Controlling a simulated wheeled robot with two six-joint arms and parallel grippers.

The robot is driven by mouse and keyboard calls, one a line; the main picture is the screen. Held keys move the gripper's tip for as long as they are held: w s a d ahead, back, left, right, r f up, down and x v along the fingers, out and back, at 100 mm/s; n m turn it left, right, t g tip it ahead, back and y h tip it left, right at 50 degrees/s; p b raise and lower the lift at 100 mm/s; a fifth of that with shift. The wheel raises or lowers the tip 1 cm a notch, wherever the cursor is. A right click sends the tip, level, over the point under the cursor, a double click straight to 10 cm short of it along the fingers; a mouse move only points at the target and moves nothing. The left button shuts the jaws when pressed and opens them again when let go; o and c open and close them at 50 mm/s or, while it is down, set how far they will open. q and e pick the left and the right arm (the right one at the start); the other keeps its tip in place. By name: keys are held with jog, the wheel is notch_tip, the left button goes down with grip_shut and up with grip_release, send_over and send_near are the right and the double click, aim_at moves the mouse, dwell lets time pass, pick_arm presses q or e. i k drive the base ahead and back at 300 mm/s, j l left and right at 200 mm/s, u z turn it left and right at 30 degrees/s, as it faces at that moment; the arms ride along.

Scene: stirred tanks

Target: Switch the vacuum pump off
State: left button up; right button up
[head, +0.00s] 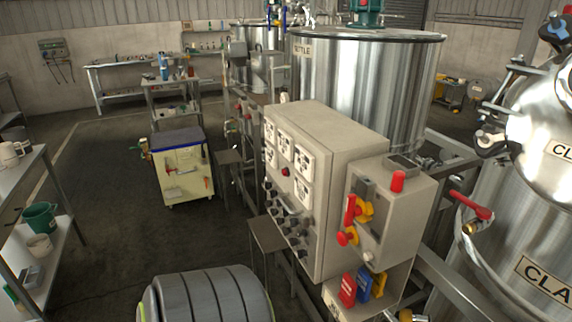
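No vacuum pump can be made out for certain. A beige control cabinet (335,145) stands in the middle, with several white dials (284,144) and rows of dark knobs (292,226) on its left face. A smaller beige box (404,215) is at its right. That box carries an upright red handle (350,209) over a yellow part, a red knob (347,238) below it and a red cylinder (398,181) on top. Labels on the switches are too small to read. Neither of my grippers is in view.
Steel tanks (385,90) stand behind the cabinet and at the right (520,220). A red-handled lever (470,204) sticks out by the right tank. A cream wheeled cart (183,180) stands at centre left, a shelf table (50,240) at far left. The floor (100,245) between is open.

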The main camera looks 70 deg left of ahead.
aim_at(303, 234)
jog(key=u, duration=2.15)
